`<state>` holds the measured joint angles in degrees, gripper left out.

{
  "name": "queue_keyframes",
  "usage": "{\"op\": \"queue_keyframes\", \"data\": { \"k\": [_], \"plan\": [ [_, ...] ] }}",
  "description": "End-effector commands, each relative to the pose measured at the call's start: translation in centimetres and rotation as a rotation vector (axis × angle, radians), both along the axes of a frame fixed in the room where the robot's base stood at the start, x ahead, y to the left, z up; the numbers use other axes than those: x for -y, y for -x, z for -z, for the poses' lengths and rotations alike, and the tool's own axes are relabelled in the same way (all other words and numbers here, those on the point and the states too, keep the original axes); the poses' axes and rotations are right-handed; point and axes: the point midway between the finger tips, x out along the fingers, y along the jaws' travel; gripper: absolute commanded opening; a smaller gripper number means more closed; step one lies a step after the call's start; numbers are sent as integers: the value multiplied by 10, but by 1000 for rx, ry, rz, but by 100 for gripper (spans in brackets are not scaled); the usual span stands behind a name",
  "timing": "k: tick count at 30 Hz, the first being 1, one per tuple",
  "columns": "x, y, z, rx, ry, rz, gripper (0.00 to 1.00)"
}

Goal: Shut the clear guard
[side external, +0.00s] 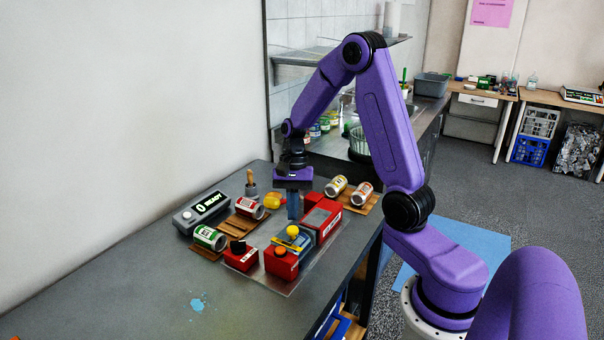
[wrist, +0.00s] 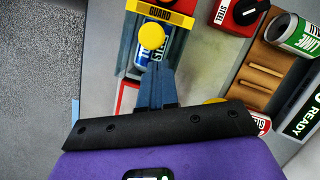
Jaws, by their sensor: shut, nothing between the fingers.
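The guard has a yellow strip lettered GUARD (wrist: 152,11) and a round yellow knob (wrist: 151,36) in the wrist view. The knob also shows in the side view (side external: 292,231), over a blue-sided bay. A blue and white can (wrist: 142,57) lies beneath the knob. The clear panel itself is hard to make out. My gripper (side external: 294,216) points down just behind the knob, fingers together and empty. In the wrist view, the fingertips (wrist: 155,68) are close to the knob; I cannot tell whether they touch it.
A red box with a black knob (side external: 240,253) and one with an orange knob (side external: 281,262) stand in front. A larger red box (side external: 322,217) is on the right. Cans lie on wooden racks at both sides. A READY display (side external: 202,212) sits left.

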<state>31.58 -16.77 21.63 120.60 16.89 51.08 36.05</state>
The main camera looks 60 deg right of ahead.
Motion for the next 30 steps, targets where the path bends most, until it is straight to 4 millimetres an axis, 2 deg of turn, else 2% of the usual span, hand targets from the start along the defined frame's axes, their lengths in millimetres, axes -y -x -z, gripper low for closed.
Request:
{"op": "queue_keyframes", "data": {
  "k": [3,12,16,21,26,30],
  "plan": [
    [22,-12,-4,5,2,5,0],
    [38,-20,-66,10,4,2,0],
    [43,-23,-84,9,4,1,0],
    [46,-24,-97,6,3,0,0],
    [35,-22,-101,14,7,-60,0],
    [4,-15,-102,41,22,-224,0]
  ]
}}
